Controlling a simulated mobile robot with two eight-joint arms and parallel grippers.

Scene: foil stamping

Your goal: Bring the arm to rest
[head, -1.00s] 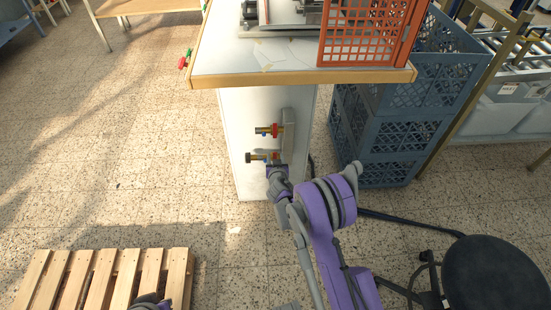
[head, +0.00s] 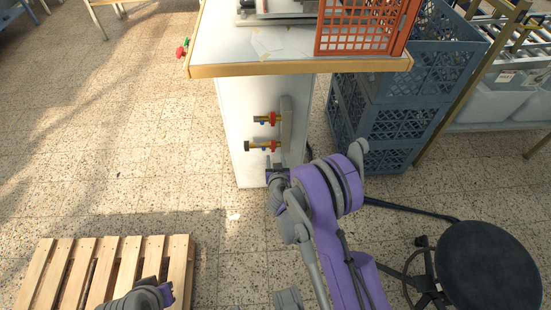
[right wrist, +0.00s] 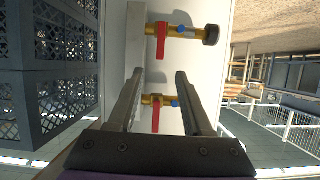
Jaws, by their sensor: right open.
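My right gripper (head: 276,176) is open and empty, just below and in front of the valves on the white cabinet side. In the right wrist view its two fingers (right wrist: 158,75) are spread apart with nothing between them at the tips. The lower brass valve (head: 262,147) has a red handle and a dark end knob; it shows at the top of the right wrist view (right wrist: 185,29). The upper brass valve (head: 266,119) also has a red handle and appears between the fingers, farther back (right wrist: 157,101). Part of my left arm shows at bottom left; its jaws cannot be made out.
The cabinet's worktop (head: 290,68) overhangs the valves and carries an orange crate (head: 357,28). Blue crates (head: 390,125) are stacked to the right. A black round stool (head: 489,272) stands at lower right, a wooden pallet (head: 90,262) at lower left. Open floor lies between.

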